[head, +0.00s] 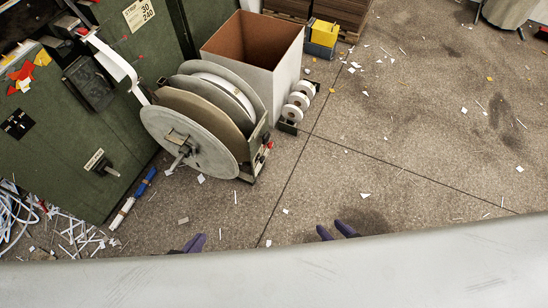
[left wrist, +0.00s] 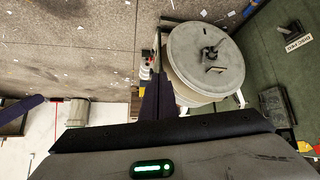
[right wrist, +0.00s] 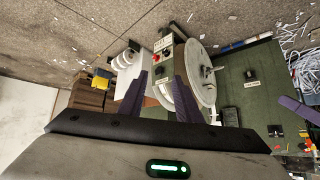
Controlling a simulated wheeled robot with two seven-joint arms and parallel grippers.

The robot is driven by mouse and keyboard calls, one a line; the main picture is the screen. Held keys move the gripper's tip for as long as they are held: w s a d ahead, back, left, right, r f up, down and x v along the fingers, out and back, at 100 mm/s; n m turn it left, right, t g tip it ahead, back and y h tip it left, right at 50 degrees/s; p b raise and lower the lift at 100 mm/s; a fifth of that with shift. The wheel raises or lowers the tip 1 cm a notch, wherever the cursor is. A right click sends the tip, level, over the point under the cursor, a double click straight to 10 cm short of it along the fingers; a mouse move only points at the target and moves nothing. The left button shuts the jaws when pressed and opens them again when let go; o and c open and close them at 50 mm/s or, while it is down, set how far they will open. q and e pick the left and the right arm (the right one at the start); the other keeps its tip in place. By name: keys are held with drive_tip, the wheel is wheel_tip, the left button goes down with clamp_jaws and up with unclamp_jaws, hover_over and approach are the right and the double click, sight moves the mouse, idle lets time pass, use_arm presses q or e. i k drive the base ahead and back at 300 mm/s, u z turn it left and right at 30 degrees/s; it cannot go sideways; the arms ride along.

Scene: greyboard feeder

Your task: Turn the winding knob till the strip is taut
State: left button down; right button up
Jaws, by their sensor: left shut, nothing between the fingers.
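A large grey reel (head: 190,145) stands on the floor beside the green cabinet, with a handle (head: 182,150) at its hub. A dark knob (head: 108,167) with a small label plate is on the cabinet's front. I cannot tell which of the two is the winding knob. A white curved band (head: 115,62) runs from the cabinet down to the reel; its tautness is unclear. My left gripper (head: 196,242) is shut and empty, in front of the reel and apart from it. It shows in the left wrist view (left wrist: 158,95). My right gripper (head: 338,231) is open and empty, further right over the floor.
A tall open box (head: 270,75) stands behind the reel, with several small white rolls (head: 298,100) beside it. A blue and white rod (head: 135,195) lies near the cabinet (head: 75,145). White strip scraps (head: 80,235) litter the lower left. Floor at right is mostly free.

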sight(265, 138)
drive_tip(key=u, duration=0.3)
drive_tip(key=i, duration=1.1)
drive_tip(key=z, duration=0.15)
